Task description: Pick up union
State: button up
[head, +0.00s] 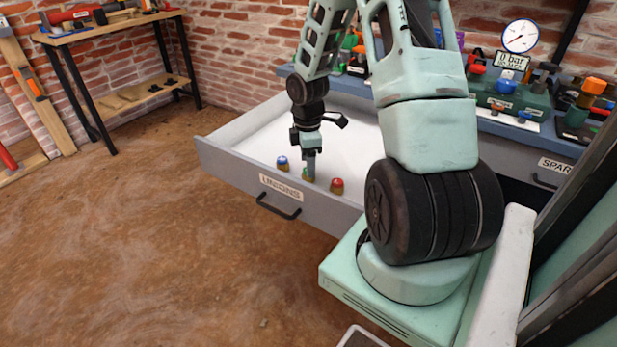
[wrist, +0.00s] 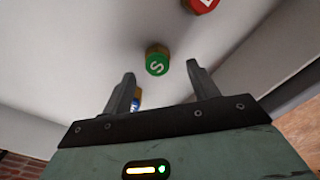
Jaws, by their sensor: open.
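Three unions stand in the open drawer: a blue one (head: 282,164), a green one (head: 307,176) and a red one (head: 337,187), each with a brass-coloured part. My gripper (head: 310,168) points down into the drawer at the green union and partly covers it in the head view. In the wrist view the green union (wrist: 157,62), lettered S, shows just beyond the gap between the open, empty fingers (wrist: 160,74). The red union (wrist: 202,5) is cut by the top edge.
The drawer front (head: 240,184) is labelled UNIONS and has a black handle. The rest of the drawer floor looks bare. A workbench (head: 330,85) with fittings, tools and a gauge reading 0 bar stands behind. Another tool bench (head: 110,32) stands at left. The brown floor is clear.

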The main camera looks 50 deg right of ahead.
jog(key=f, duration=0.3)
jog(key=shift+d+f+b, duration=0.25)
jog(key=shift+f+b, duration=0.1)
jog(key=shift+f, duration=0.05)
jog(key=c, duration=1.1)
notch_tip(320, 180, up, 10)
jog(key=shift+r+p, duration=0.1)
jog(key=shift+p, duration=1.15)
jog(key=shift+w+a, duration=0.1)
